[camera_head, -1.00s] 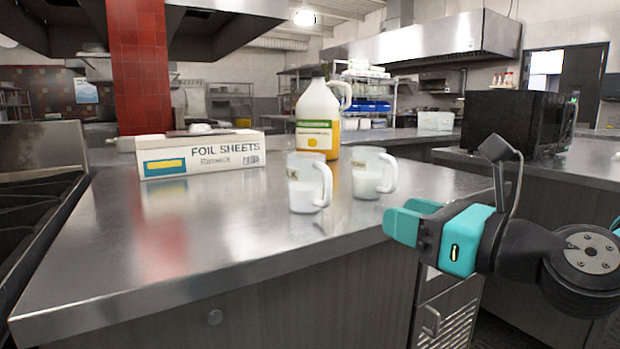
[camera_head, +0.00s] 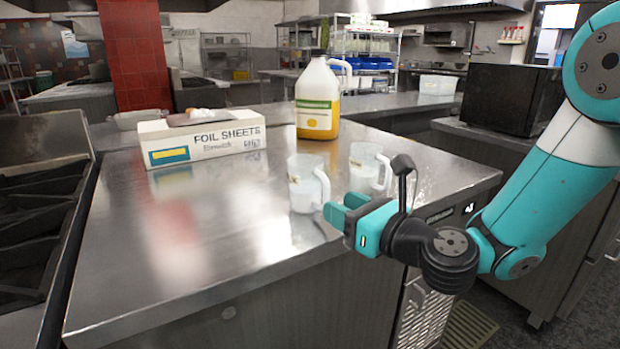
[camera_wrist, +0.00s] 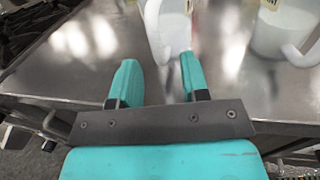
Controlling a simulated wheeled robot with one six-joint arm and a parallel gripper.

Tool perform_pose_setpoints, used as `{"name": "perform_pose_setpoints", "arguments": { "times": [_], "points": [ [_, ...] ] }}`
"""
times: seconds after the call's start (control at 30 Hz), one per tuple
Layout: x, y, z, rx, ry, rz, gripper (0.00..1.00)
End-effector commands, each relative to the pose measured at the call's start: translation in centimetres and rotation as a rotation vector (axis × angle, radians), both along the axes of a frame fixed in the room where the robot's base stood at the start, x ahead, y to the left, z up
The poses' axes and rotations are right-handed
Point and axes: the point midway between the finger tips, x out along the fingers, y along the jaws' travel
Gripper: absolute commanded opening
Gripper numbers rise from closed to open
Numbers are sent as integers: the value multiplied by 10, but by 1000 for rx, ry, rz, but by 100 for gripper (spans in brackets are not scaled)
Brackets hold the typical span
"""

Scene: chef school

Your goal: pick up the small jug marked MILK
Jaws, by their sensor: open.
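Two small translucent jugs with white contents stand upright on the steel counter. The left jug (camera_head: 304,190) has a small label that seemed to end in "LK" earlier, and its handle is on the right. The right jug (camera_head: 368,168) also has a label, too small to read. My gripper (camera_head: 343,208) is open and empty, just in front and to the right of the left jug. In the wrist view, the left jug (camera_wrist: 166,25) is beyond the fingertips (camera_wrist: 157,68), nearer the right finger. The right jug (camera_wrist: 285,28) is farther right.
A foil sheets box (camera_head: 205,141) lies behind to the left, and a large yellow-filled bottle (camera_head: 317,105) stands behind the jugs. The steel counter (camera_head: 190,245) is clear at front left. A stove (camera_head: 35,220) borders its left side.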

Motion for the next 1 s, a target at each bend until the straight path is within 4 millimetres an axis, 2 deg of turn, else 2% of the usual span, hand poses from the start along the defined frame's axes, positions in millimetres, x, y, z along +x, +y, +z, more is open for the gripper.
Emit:
{"name": "perform_pose_setpoints", "arguments": {
  "times": [0.1,0.23,0.57,0.6,0.77,0.8,1.0],
  "points": [
    [11,14,9,-1,-1,3,42],
    [23,26,8,-1,0,2,42],
    [29,32,3,-1,-1,0,42],
    [29,32,3,-1,-1,0,40],
    [29,32,3,-1,-1,0,3],
    [29,32,3,-1,-1,0,0],
    [29,31,4,1,-2,-1,0]
  ]
}}
